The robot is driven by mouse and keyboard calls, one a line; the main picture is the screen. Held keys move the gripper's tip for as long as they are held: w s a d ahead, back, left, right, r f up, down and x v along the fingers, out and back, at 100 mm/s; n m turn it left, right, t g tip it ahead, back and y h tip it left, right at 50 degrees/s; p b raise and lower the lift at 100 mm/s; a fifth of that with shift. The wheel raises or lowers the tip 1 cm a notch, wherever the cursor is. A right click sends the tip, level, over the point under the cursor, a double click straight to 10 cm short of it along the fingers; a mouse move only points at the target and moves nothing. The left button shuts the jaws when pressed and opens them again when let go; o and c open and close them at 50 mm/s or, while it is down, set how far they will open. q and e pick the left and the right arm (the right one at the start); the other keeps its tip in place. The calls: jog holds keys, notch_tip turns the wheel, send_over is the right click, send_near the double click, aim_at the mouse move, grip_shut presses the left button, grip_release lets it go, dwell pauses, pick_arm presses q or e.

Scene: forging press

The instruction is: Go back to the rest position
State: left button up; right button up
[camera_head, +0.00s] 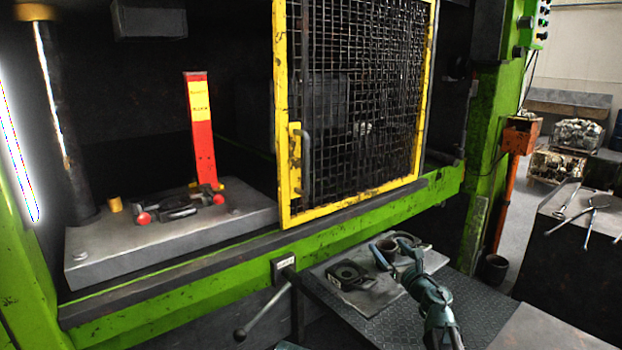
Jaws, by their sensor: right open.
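My right gripper (396,252) is over the small plate beside the press, at the end of my teal arm that comes up from the bottom. Its jaws are apart. Another dark part (347,273) lies to the left on the same grey plate (365,299). My left gripper is not in view.
The green press frame (180,298) stands close behind, with a yellow mesh guard (360,110). A red and yellow post (199,130) stands on the press bed (100,266). A lever (262,312) sticks out in front. Tongs (590,218) lie on a bench at right.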

notch_tip(320, 180, up, 9)
jog(key=p, duration=0.8)
jog(key=s+a+r+m+h+p, duration=0.2)
jog(key=s+a+r+h+p, duration=0.2)
jog(key=s+r+p, duration=0.6)
jog(key=shift+s+a+m+h+p, duration=0.3)
jog(key=shift+a+m+p, duration=0.15)
jog(key=shift+p, duration=0.1)
jog(key=shift+w+f, duration=0.1)
